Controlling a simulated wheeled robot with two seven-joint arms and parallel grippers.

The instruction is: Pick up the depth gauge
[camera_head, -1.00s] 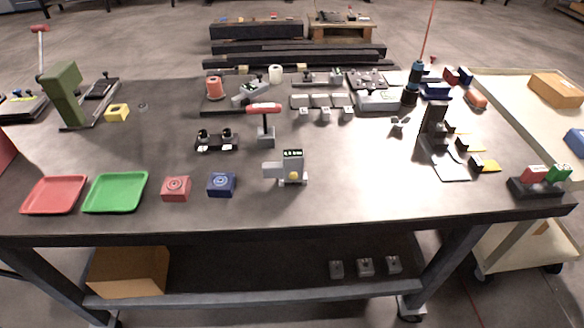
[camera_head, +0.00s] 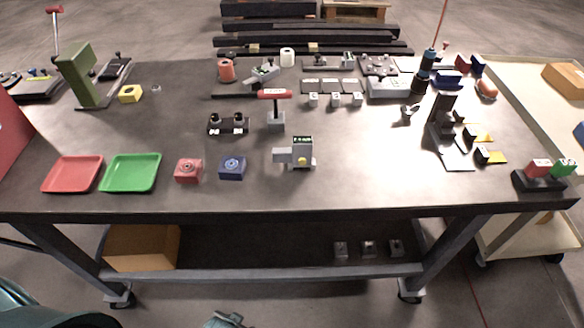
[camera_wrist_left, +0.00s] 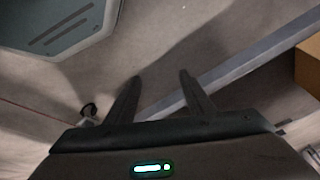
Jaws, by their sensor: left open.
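A grey device with a small green-lit display and a yellow button, which looks like the depth gauge (camera_head: 296,153), stands near the front middle of the table (camera_head: 380,185). Nothing touches it from my side. My left gripper (camera_wrist_left: 160,74) shows in the left wrist view with its two dark fingers apart and nothing between them. It is below the table's level, over the floor, away from the gauge. In the head view only teal and dark parts of mine show at the lower left and bottom edge. My right gripper is not in view.
Left of the gauge are a blue block (camera_head: 232,167), a red block (camera_head: 188,171), a green tray (camera_head: 131,173) and a red tray (camera_head: 72,174). A cardboard box (camera_head: 143,247) sits on the lower shelf.

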